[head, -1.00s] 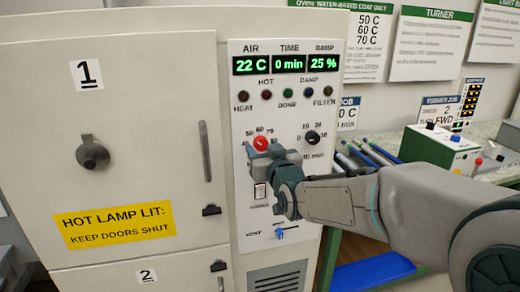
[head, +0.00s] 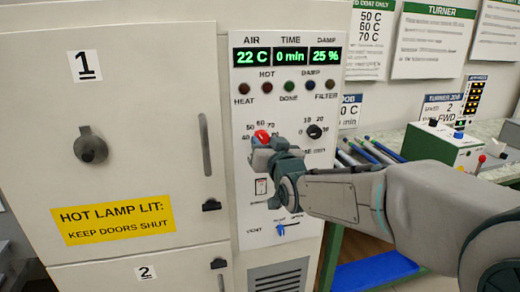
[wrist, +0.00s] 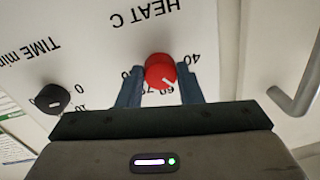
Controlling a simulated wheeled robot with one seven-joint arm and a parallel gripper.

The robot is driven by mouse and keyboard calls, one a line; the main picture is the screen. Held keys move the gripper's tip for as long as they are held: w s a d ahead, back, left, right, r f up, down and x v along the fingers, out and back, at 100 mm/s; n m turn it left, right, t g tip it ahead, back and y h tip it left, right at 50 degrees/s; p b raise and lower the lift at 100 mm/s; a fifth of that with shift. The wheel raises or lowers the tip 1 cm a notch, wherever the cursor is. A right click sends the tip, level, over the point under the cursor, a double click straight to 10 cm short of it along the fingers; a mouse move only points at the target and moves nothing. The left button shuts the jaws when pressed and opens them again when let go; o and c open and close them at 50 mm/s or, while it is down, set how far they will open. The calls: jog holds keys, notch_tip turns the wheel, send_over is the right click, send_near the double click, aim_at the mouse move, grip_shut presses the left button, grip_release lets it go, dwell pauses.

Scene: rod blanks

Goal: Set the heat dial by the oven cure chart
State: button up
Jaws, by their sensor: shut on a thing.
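The red heat dial (head: 262,136) is on the oven's control panel (head: 288,185). In the wrist view the dial (wrist: 160,71) sits between both fingers of my gripper (wrist: 160,88), which is shut on its sides. Its white mark points toward the lower right of that view, and part of the scale is hidden by the fingers. My gripper also shows in the head view (head: 264,150), just below the dial. The chart (head: 373,35) on the wall reads 50 C, 60 C, 70 C; its left part is hidden behind the oven.
The black time dial (head: 314,131) is right of the heat dial. The displays (head: 288,60) read 22 C, 0 min and 25 %. A door handle (head: 205,145) stands out at left. A partly hidden job card (head: 349,111) shows "0 C".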

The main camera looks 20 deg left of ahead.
jog(key=m+b, duration=1.2)
jog(key=m, duration=0.1)
jog(key=shift+s+a+f+t+b, duration=0.25)
jog(key=shift+a+f+t+b, duration=0.05)
jog(key=shift+f+b, duration=0.05)
jog(key=m+b, duration=0.1)
jog(key=m, duration=0.3)
jog(key=m+b, duration=0.1)
jog(key=shift+r+m+h+b, duration=0.25)
jog(key=shift+m+h+b, duration=0.1)
jog(key=shift+m+h, duration=0.05)
jog(key=shift+r+m+h+b, duration=0.1)
jog(key=shift+m+h+b, duration=0.3)
jog(key=shift+m, duration=3.4)
jog(key=o, duration=1)
jog(key=shift+c, duration=0.2)
jog(key=shift+r, duration=0.15)
